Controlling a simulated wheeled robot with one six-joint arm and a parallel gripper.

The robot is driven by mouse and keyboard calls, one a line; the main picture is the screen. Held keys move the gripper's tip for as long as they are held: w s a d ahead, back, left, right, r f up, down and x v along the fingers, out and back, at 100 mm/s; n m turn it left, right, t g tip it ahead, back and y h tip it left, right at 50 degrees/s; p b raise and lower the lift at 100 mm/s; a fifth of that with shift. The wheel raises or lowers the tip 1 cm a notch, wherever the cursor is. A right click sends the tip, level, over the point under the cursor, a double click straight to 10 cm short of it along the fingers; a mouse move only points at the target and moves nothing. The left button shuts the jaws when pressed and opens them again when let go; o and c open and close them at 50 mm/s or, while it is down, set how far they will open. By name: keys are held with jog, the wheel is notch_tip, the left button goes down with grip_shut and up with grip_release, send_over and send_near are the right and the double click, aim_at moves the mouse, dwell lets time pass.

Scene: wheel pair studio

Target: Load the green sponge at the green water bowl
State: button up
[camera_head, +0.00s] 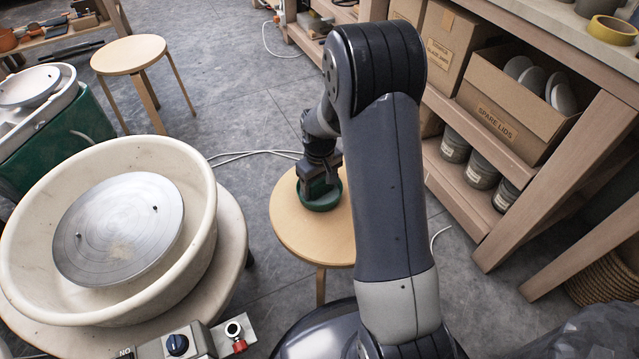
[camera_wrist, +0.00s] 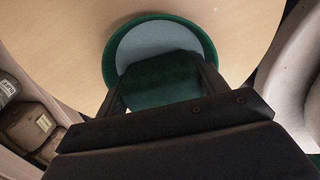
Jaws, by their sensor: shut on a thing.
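The green water bowl (camera_head: 322,202) stands on a round wooden stool (camera_head: 288,222) in the head view. In the wrist view I look down on the bowl's green rim (camera_wrist: 109,58) and the pale grey-blue water (camera_wrist: 155,40) inside it. My gripper (camera_head: 319,180) points down at the bowl. It is shut on the green sponge (camera_wrist: 162,80), which sits between its fingers over the near part of the bowl. The sponge covers part of the water; I cannot tell whether it touches it. The sponge is hardly visible in the head view.
A potter's wheel with a cream basin (camera_head: 25,240) and grey wheel head (camera_head: 120,228) stands left of the stool. Another stool (camera_head: 130,55) is behind it. Shelves at the right hold a lid box (camera_head: 490,118) and several grey jars (camera_head: 479,171). Floor behind the bowl stool is mostly clear.

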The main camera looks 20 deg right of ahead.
jog(key=shift+f, duration=0.55)
dwell(1.2)
notch_tip(320, 180, up, 7)
jog(key=p, duration=0.5)
dwell(0.4)
dwell(0.6)
notch_tip(320, 180, up, 10)
jog(key=s+m+p, duration=0.2)
jog(key=m, duration=0.2)
notch_tip(320, 180, up, 13)
jog(key=p, duration=2.3)
send_over(321, 184)
jog(key=s, duration=0.2)
jog(key=shift+w+r, duration=0.1)
